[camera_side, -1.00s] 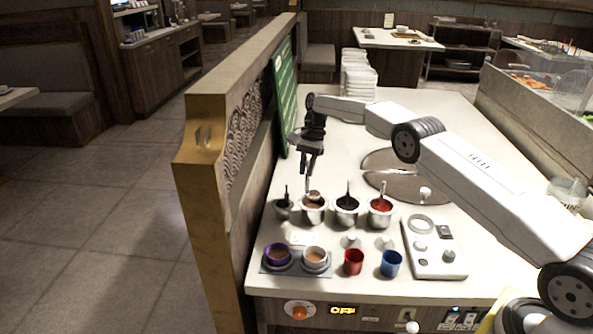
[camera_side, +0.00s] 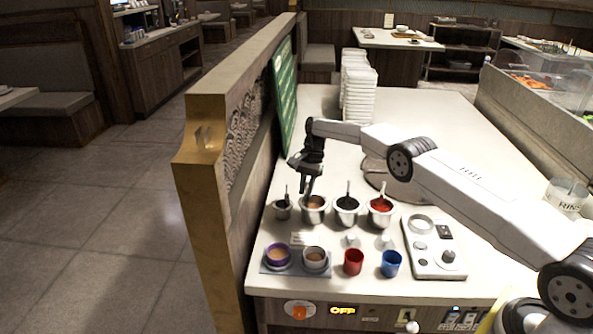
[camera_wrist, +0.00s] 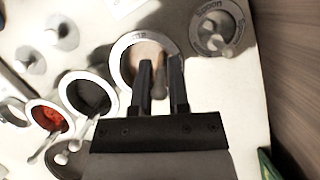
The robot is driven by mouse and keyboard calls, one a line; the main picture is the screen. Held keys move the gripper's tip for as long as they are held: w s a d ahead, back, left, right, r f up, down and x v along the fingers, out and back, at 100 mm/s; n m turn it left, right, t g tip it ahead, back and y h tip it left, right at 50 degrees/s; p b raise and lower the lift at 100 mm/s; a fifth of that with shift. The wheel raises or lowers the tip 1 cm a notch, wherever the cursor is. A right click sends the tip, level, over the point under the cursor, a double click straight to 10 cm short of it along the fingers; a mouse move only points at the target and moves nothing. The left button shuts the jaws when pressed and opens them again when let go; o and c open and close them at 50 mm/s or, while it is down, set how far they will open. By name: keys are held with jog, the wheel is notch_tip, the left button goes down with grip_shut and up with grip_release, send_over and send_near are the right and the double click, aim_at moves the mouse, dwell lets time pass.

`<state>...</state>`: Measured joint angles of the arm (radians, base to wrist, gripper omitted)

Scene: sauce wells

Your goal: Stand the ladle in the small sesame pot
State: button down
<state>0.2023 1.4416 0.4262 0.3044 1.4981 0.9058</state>
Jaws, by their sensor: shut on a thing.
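The sesame pot (camera_side: 313,218), a small metal pot with tan sauce, stands second from the left in the row. It shows in the wrist view (camera_wrist: 118,64) with partly readable lettering on its rim. My gripper (camera_side: 305,191) is right over this pot, pointing down, and is shut on the ladle (camera_wrist: 160,84). In the wrist view the ladle's handle shows between the fingers and reaches over the pot's mouth. The ladle's lower end is hidden, so I cannot tell whether it touches the sauce or the bottom.
A dark-sauce pot (camera_side: 347,218) and a red-sauce pot (camera_side: 380,220) stand to the right, each with a ladle. A smaller pot (camera_side: 282,213) with an upright utensil stands close on the left. Cups (camera_side: 353,264) stand in front; stacked white dishes (camera_side: 360,95) stand behind.

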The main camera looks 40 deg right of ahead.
jog(key=shift+f, duration=0.2)
dwell(0.7)
grip_release()
dwell(0.4)
jog(key=shift+r, duration=0.2)
jog(key=shift+r, duration=4.3)
jog(key=shift+a+r, duration=0.1)
jog(key=shift+r, duration=0.05)
jog(key=s+a+n+t+h, duration=0.2)
jog(key=s+n, duration=0.4)
jog(key=s, duration=1)
jog(key=s+a+n+t+h, duration=0.1)
jog(key=s+a+n, duration=0.4)
jog(key=s, duration=1.2)
jog(key=shift+s+r+n+t+h, duration=0.2)
jog(key=shift+r+n+t+h, duration=0.35)
jog(key=shift+n, duration=0.65)
